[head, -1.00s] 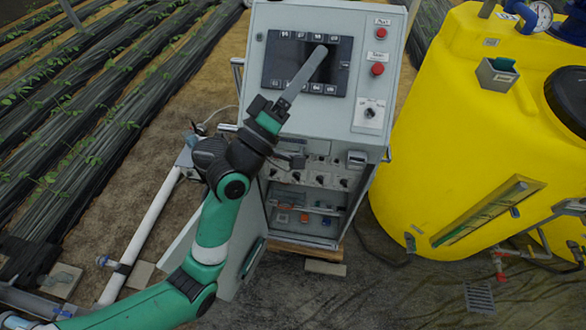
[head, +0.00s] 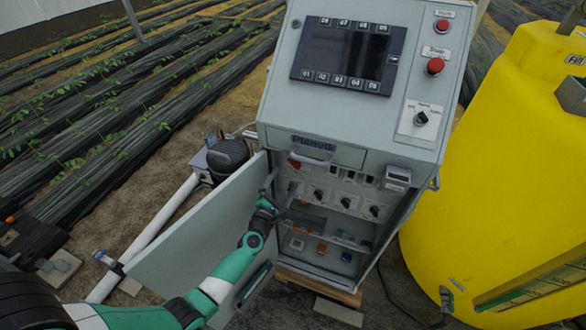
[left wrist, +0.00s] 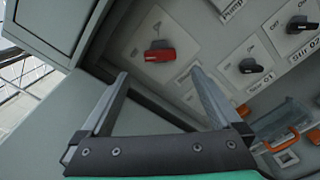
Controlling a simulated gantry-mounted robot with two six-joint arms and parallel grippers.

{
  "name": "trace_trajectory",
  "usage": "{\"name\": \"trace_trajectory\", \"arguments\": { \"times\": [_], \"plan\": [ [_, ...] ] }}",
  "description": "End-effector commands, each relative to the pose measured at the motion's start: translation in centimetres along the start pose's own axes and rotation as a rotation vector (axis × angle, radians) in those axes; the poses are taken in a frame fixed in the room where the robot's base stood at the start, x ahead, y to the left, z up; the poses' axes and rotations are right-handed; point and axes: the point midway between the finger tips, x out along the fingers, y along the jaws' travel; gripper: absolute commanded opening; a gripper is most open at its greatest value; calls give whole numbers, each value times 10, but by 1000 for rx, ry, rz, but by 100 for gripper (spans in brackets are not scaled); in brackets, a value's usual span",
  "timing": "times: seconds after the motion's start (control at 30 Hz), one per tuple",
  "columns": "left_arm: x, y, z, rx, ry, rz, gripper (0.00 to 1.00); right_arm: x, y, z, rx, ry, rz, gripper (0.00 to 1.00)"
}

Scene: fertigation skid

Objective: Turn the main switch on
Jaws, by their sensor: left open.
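The main switch appears to be the red-handled rotary switch (head: 294,163), at the upper left inside the open cabinet. In the left wrist view the red handle (left wrist: 160,54) lies roughly crosswise on a pale plate. My left gripper (head: 271,178) is at the cabinet opening, just below and left of this switch in the head view. In the left wrist view its two fingers (left wrist: 158,74) are spread with nothing between them, and the red handle shows just beyond the gap between the tips. I cannot tell how far apart they are in depth. My right gripper is not in view.
Black rotary switches (left wrist: 249,66) sit right of the red one. A drawer-like front (head: 312,146) overhangs the switches. Orange-handled items (left wrist: 280,143) lie below. A yellow tank (head: 500,180) stands right.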

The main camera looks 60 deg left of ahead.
Motion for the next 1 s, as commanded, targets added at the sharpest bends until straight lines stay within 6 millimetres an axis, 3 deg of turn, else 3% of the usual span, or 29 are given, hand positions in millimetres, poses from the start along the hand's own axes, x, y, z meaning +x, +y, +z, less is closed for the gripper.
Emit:
{"name": "trace_trajectory", "arguments": {
  "times": [0.1,0.3,0.47,0.7,1.0],
  "plan": [
    [29,-2,-2,0,-2,4,98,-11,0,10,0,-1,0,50],
    [67,-3,-2,1,-2,1,98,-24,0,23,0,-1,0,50],
    [80,-1,0,2,-2,1,98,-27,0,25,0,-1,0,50],
    [81,0,0,2,-1,0,98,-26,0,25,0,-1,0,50],
    [81,0,0,2,-2,0,46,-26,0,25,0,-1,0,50]
  ]
}}
